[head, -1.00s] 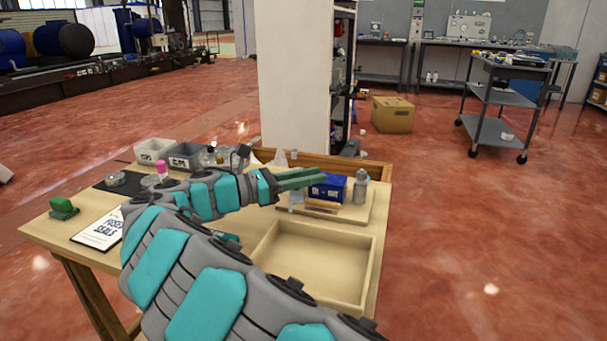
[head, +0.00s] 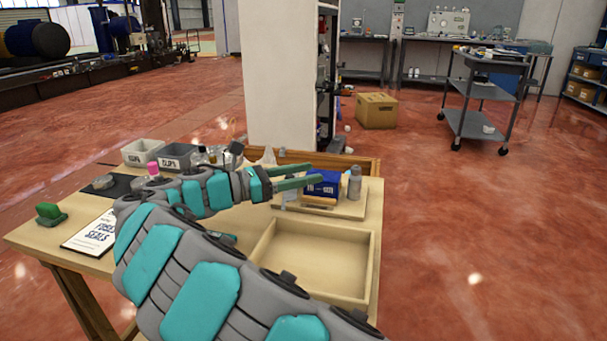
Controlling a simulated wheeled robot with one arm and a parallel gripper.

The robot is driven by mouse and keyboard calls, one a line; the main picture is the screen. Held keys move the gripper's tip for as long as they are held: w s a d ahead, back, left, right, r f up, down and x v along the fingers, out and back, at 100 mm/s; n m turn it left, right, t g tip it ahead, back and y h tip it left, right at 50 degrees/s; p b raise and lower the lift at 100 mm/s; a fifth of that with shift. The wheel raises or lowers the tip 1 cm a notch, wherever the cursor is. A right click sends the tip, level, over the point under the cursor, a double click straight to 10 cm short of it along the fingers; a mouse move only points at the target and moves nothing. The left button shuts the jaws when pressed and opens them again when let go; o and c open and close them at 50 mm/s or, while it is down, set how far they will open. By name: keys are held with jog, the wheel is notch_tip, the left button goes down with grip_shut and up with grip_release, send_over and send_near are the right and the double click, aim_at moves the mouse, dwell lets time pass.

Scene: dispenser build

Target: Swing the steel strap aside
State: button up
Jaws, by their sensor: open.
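The blue box (head: 325,188) with white lettering stands on a pale wooden board (head: 346,210) at the back right of the workbench. My gripper (head: 314,174) reaches in from the left at the box's left side. Its two green fingers are apart and nothing shows between them; I cannot tell whether they touch the box. A small grey piece (head: 290,196) shows just below the fingers, at the box's left. It may be part of the steel strap, but the strap is too small and too covered to make out surely.
A grey bottle (head: 354,184) stands right of the box. An empty wooden tray (head: 369,264) lies in front. A white pillar (head: 280,80) rises behind.

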jog(key=shift+a, duration=0.1)
jog(key=shift+v, duration=3.7)
jog(key=shift+a, duration=0.1)
